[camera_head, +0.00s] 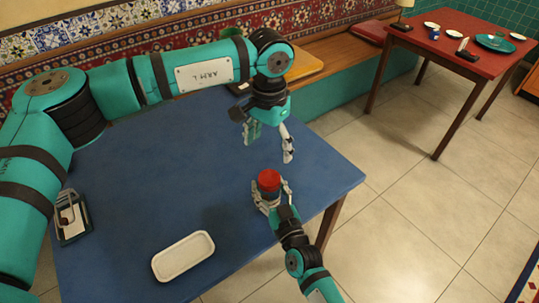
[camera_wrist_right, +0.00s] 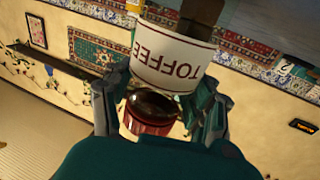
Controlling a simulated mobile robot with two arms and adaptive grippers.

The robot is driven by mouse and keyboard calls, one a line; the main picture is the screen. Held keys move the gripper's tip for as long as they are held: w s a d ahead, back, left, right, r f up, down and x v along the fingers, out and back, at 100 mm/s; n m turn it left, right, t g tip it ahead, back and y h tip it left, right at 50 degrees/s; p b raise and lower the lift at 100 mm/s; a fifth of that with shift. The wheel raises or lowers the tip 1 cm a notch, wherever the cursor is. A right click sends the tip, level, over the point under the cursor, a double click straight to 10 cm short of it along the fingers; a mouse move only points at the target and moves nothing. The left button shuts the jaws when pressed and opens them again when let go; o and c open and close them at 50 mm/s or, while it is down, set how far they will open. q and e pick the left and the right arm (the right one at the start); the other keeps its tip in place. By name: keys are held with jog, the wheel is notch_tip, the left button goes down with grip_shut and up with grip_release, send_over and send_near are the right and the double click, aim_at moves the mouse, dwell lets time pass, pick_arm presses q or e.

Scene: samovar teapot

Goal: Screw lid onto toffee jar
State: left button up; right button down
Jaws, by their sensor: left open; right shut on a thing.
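The toffee jar (camera_wrist_right: 175,55) shows in the right wrist view, with its white TOFFEE label upside down. My right gripper (camera_head: 272,192) is shut on the jar, with a finger on each side. The red lid (camera_head: 269,180) is at the jar's top end in the head view, and it also shows in the right wrist view (camera_wrist_right: 148,121) with a dark oval facing the jar. I cannot tell whether it is seated. The gripper hides most of the jar in the head view. My left gripper (camera_head: 269,148) is open and empty, pointing down above and behind the lid.
The blue table (camera_head: 180,170) is mostly clear. A white tray (camera_head: 183,256) lies near its front edge, and a small dark holder (camera_head: 71,216) stands at the left. A bench (camera_head: 345,48) runs behind. A red table (camera_head: 455,38) with dishes stands at the back right.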

pick_arm(q)
jog(key=shift+r, duration=0.3)
pick_arm(e)
jog(key=shift+c, duration=1.7)
grip_release()
jog(key=shift+s, duration=0.1)
jog(key=v, duration=1.1)
jog(key=shift+s, duration=0.35)
jog(key=shift+d, duration=0.15)
